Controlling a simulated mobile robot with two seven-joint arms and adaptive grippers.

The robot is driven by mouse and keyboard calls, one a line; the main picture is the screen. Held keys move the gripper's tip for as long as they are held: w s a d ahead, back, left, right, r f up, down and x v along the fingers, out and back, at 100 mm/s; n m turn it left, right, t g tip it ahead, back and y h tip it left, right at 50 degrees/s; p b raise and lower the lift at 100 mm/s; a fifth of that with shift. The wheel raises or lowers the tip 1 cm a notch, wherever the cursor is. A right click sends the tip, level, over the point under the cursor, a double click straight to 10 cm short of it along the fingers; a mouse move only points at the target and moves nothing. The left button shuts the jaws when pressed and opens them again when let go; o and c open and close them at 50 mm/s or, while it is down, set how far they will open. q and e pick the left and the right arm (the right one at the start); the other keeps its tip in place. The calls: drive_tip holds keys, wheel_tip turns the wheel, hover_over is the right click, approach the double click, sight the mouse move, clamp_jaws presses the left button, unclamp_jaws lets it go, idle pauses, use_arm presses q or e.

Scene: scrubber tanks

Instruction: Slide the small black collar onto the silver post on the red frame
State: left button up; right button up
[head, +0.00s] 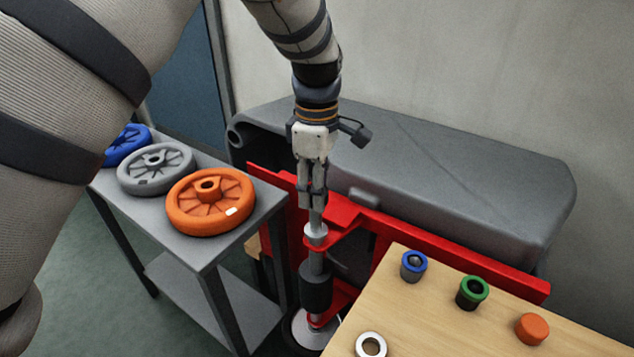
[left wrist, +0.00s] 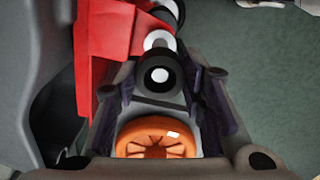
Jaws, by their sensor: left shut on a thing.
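My left gripper (head: 313,200) points down over the top of the silver post (head: 316,238) on the red frame (head: 345,217). In the left wrist view, the small black collar (left wrist: 147,79) sits between the two fingers, and the gripper is shut on it. A pale round end shows inside the collar's opening, in line with the post. I cannot tell how far the collar is around the post. In the head view the fingers hide the collar. A larger black sleeve (head: 316,288) is lower on the post. My right gripper is not in view.
A grey side table holds orange (head: 211,201), grey (head: 156,168) and blue (head: 128,145) wheels. A wooden table (head: 440,315) carries a silver ring (head: 371,345), blue-topped (head: 413,266) and green-topped (head: 472,292) bushings, and an orange cap (head: 532,329). A grey tank (head: 430,180) stands behind.

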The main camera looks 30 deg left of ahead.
use_arm(q)
drive_tip(key=shift+f, duration=0.45)
drive_tip(key=shift+f, duration=1.3)
idle(2.9)
drive_tip(key=o, duration=1.4)
drive_tip(key=shift+c, duration=0.2)
drive_tip(key=shift+r, duration=0.1)
drive_tip(key=shift+r+p, duration=0.4)
drive_tip(key=shift+r, duration=4.5)
